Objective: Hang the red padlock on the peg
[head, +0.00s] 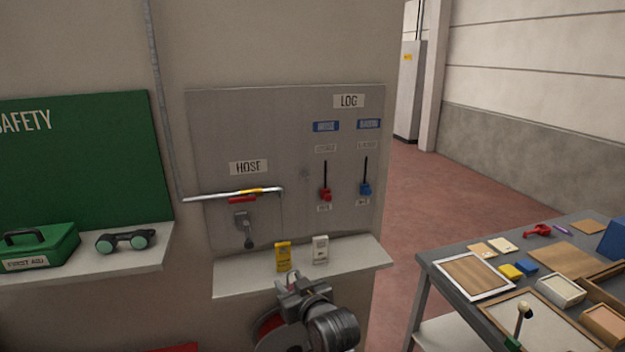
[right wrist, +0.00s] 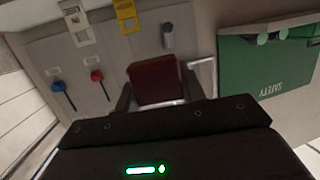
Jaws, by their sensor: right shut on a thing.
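The red padlock (right wrist: 152,80) is between the fingers of my right gripper (right wrist: 158,98) in the right wrist view, its red body facing the camera. In the head view my right gripper (head: 303,285) is below and in front of the small shelf, apart from the wall board; it hides most of the padlock there. No peg can be picked out with certainty on the grey board (head: 290,140); a small faint mark (head: 305,173) shows near its middle. My left gripper is not in view.
A shelf (head: 345,270) under the board holds a yellow tag (head: 283,256) and a white tag (head: 320,249). A pipe (head: 215,197) with a red handle and a grey lever (head: 245,230) are on the left. A red lever (head: 325,195) and blue lever (head: 365,189) hang right. A cluttered table (head: 430,268) stands right.

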